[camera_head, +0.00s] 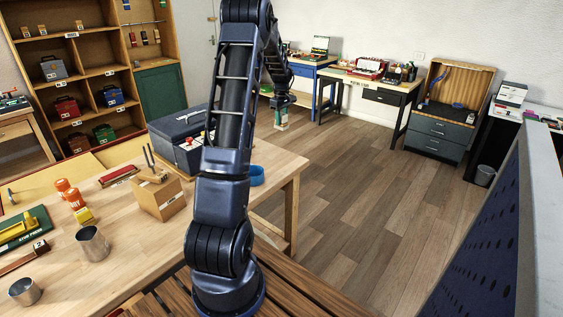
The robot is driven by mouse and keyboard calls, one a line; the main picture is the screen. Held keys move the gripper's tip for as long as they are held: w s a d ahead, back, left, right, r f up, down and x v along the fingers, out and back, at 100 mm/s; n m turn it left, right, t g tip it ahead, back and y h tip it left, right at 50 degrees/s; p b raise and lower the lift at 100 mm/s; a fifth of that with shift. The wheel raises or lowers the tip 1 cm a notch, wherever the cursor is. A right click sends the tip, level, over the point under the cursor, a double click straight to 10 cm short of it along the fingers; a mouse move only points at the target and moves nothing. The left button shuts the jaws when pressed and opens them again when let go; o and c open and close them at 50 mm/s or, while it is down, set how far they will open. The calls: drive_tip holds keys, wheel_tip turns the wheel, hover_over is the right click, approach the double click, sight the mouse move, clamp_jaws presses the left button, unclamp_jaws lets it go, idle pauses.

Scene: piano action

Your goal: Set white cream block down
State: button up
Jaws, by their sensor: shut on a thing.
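My gripper (281,105) hangs at the end of my arm, beyond the near workbench, and points down. It is shut on a small pale block with a coloured band, which looks like the white cream block (281,118). In this view the block shows against the wooden floor, clear of any tabletop. The fingertips are small and partly dark against it, so the exact grip is hard to see.
The near workbench (130,230) holds metal cups, orange bottles, a wooden block with tools and a dark toolbox (178,135). Far desks (375,82) and a grey drawer cabinet (436,130) line the wall. The floor (360,190) between is open.

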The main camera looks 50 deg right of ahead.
wheel_tip(320, 180, down, 20)
drive_tip(key=shift+r, duration=0.25)
idle(0.4)
drive_tip(key=shift+f, duration=0.1)
drive_tip(key=o, duration=1)
